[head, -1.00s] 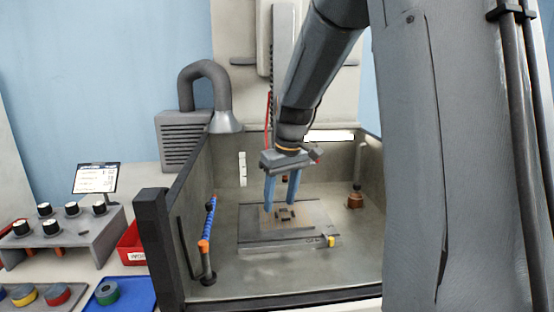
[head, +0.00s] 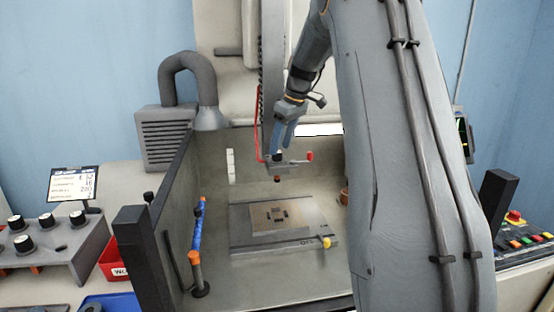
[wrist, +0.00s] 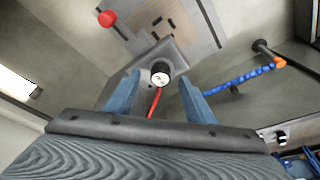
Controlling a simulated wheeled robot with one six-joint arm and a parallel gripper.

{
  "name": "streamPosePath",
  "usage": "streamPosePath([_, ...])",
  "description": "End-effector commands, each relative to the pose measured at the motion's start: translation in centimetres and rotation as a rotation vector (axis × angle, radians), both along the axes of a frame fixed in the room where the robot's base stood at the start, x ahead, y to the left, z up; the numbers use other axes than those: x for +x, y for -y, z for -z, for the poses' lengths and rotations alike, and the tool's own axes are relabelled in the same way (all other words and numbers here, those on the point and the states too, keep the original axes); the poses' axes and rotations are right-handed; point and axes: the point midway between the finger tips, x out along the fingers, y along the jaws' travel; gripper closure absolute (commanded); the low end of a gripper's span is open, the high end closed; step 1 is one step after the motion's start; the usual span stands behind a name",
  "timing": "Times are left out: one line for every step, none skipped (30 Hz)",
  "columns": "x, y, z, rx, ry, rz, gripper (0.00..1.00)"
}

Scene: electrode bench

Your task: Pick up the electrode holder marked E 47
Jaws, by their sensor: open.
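A dark, round electrode holder with a white top (wrist: 160,75) shows in the wrist view between the tips of my gripper. Its marking is too small to read. It sits at a grey bracket (head: 292,166) above the tank in the head view. My gripper (head: 281,148) is open, its blue fingers pointing down at this bracket, with one finger on each side of the holder in the wrist view. Contact cannot be told. Several black holders with white tops (head: 23,243) stand on the grey rack (head: 50,262) at left; their marks are unreadable.
A red knob (head: 310,156) sticks out of the bracket, and a red cable (head: 258,125) hangs beside it. Below is a flat plate (head: 240,218) in the tank. A blue hose (head: 197,226) stands at the tank's left. A display (head: 75,184) stands behind the rack.

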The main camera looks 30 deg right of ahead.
Motion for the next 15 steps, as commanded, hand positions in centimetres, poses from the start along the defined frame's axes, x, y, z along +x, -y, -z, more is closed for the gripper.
streamPosePath([0.1, -0.2, 0.4, 0.001, -0.003, -0.001, 0.51])
streamPosePath([0.2, -0.3, 0.8, 0.001, -0.004, -0.001, 0.51])
streamPosePath([0.3, -0.4, 1.4, 0.001, -0.003, -0.001, 0.51])
streamPosePath([0.4, -0.5, 1.7, 0.001, -0.003, -0.002, 0.51])
streamPosePath([0.5, -0.5, 2.0, 0.0, -0.003, -0.002, 0.51])
streamPosePath([0.7, -0.6, 2.4, 0.0, -0.001, -0.001, 0.51])
streamPosePath([0.7, -0.7, 2.6, 0.0, -0.001, -0.002, 0.51])
streamPosePath([0.8, -0.7, 2.8, 0.0, -0.001, -0.002, 0.51])
streamPosePath([0.8, -0.8, 2.9, 0.0, -0.001, -0.003, 0.51])
streamPosePath([0.9, -0.8, 3.0, 0.0, -0.001, -0.003, 0.51])
streamPosePath([0.9, -0.8, 3.0, 0.0, 0.0, -0.003, 0.51])
streamPosePath([0.9, -0.8, 3.0, -0.001, 0.0, -0.003, 0.51])
streamPosePath([0.9, -0.8, 3.0, -0.001, 0.0, -0.002, 0.51])
streamPosePath([0.9, -0.8, 3.0, -0.001, 0.0, -0.002, 0.51])
streamPosePath([0.9, -0.7, 3.0, -0.001, 0.0, -0.002, 0.51])
